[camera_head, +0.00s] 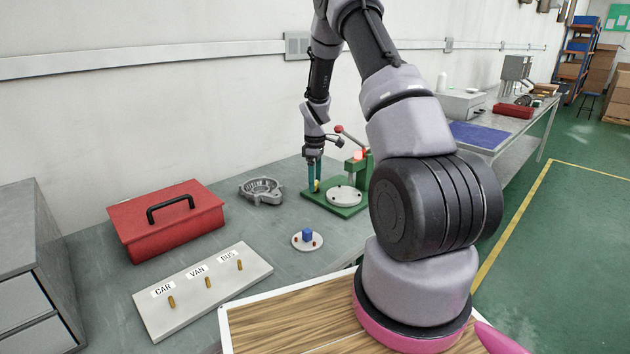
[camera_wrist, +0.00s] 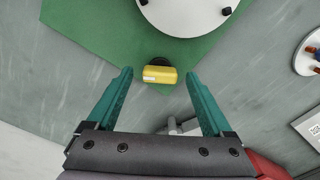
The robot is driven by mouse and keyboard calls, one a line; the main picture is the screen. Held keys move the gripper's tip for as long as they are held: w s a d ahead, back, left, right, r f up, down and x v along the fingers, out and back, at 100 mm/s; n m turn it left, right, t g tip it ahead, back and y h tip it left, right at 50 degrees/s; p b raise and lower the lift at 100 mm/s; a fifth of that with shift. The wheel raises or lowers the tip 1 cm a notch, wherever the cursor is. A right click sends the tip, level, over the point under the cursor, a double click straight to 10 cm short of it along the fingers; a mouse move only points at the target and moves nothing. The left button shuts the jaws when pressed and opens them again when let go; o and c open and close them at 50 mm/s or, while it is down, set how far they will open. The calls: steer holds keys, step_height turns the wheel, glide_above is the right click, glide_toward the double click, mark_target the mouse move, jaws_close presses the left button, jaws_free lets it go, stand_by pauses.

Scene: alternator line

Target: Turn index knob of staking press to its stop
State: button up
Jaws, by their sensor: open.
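The staking press stands on the table with a green base (camera_head: 334,208), a white round plate (camera_head: 344,196) and a red-handled lever (camera_head: 350,135). The base (camera_wrist: 90,35) and part of the plate (camera_wrist: 185,12) also show in the wrist view. The index knob is the yellow piece (camera_wrist: 159,75) with a dark mount at the base's edge; a little yellow of the knob (camera_head: 317,186) shows in the head view. My gripper (camera_head: 313,184) points down over that edge. In the wrist view my gripper (camera_wrist: 159,73) is open, with the knob between its teal fingers and gaps on both sides.
A grey cast housing (camera_head: 261,190) lies left of the press. A small white disc with a blue block (camera_head: 307,234) stands in front. A red toolbox (camera_head: 168,218) and a CAR/VAN/BUS peg board (camera_head: 204,290) are further left. The wall is close behind.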

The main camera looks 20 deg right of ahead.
steer(key=shift+f, duration=0.1)
jaws_close()
stand_by(0.3)
steer(key=m, duration=0.5)
steer(key=shift+m, duration=0.3)
steer(key=m, duration=1.2)
steer(key=shift+m, duration=0.4)
steer(key=m, duration=0.5)
steer(key=shift+m, duration=0.4)
